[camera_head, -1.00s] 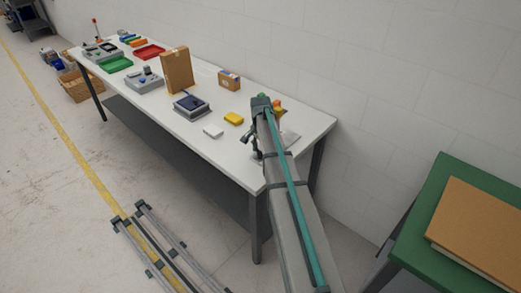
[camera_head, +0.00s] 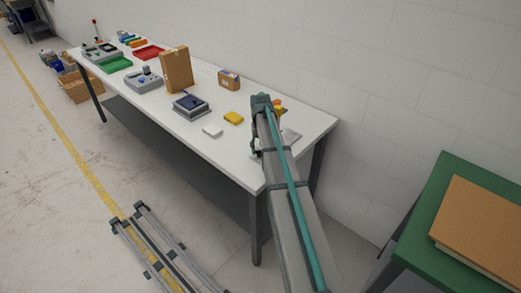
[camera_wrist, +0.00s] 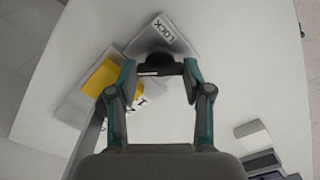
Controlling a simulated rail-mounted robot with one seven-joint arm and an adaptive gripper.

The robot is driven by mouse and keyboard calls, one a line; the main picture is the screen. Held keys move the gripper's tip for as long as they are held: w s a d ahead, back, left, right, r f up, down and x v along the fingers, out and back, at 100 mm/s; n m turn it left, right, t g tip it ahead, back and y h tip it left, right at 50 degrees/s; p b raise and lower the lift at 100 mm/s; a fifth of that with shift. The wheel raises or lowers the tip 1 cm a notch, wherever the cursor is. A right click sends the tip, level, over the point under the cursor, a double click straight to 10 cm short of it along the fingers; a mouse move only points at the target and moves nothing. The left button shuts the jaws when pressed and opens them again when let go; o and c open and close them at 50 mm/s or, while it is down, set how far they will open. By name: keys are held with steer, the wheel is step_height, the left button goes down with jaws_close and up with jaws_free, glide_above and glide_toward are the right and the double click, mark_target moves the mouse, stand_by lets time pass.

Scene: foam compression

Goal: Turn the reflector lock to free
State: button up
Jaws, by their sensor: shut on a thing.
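Which way the knob points cannot be made out.
A yellow block (camera_wrist: 101,77) sits left of my gripper in the wrist view. On the white table (camera_head: 235,163) stand a yellow box (camera_head: 233,118), a white block (camera_head: 212,131), a grey device (camera_head: 190,107) and a cardboard box (camera_head: 176,70). A wall runs behind the table.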

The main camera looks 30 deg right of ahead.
mark_target(260, 151)
steer(key=n, duration=0.4)
steer(key=shift+n+b, duration=0.3)
steer(key=shift+n, duration=1.6)
steer(key=o, duration=1.2)
steer(key=shift+c, duration=0.2)
steer(key=shift+r, duration=0.1)
steer(key=shift+r, duration=3.95)
steer(key=shift+s+f, duration=0.1)
